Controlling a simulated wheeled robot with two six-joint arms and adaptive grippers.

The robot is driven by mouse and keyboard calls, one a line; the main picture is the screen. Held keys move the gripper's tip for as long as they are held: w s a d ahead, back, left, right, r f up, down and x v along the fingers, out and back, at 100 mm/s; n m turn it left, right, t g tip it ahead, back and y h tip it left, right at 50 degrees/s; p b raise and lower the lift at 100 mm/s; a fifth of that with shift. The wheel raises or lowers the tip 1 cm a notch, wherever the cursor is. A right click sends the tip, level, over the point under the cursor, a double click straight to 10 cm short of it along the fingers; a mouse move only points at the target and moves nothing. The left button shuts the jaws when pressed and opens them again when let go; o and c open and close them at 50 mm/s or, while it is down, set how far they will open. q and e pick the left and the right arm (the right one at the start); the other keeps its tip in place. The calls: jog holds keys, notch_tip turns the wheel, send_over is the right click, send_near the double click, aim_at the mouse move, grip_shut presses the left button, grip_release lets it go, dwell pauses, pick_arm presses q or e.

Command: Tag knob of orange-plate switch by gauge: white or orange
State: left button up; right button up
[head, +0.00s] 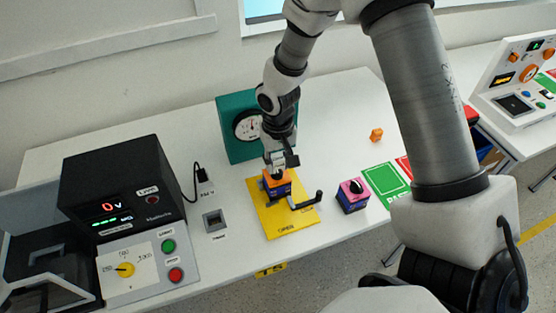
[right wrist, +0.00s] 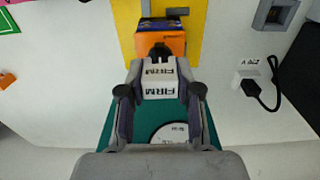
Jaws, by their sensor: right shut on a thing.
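The orange-plate switch (head: 277,187), a small block with an orange top and dark blue side, stands on a yellow plate (head: 285,222). In the right wrist view, the switch (right wrist: 163,43) shows its dark knob at the near edge. My right gripper (head: 280,160) is just above the switch. An orange tag (head: 376,135) lies on the table. The gauge (head: 248,125) is on a teal housing; its reading is unclear. My left gripper is out of view.
A pink-topped switch (head: 352,195) stands right of the yellow plate, beside a green mat (head: 386,185) and a red one. A black meter (head: 120,190) and a button panel (head: 140,268) fill the left. A small socket (head: 214,221) sits between.

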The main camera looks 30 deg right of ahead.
aim_at(278, 159)
jog(key=shift+f+b, duration=0.75)
jog(key=shift+f, duration=0.4)
jog(key=o, duration=0.9)
jog(key=shift+o, duration=0.2)
notch_tip(278, 159, up, 12)
jog(key=shift+r, duration=0.1)
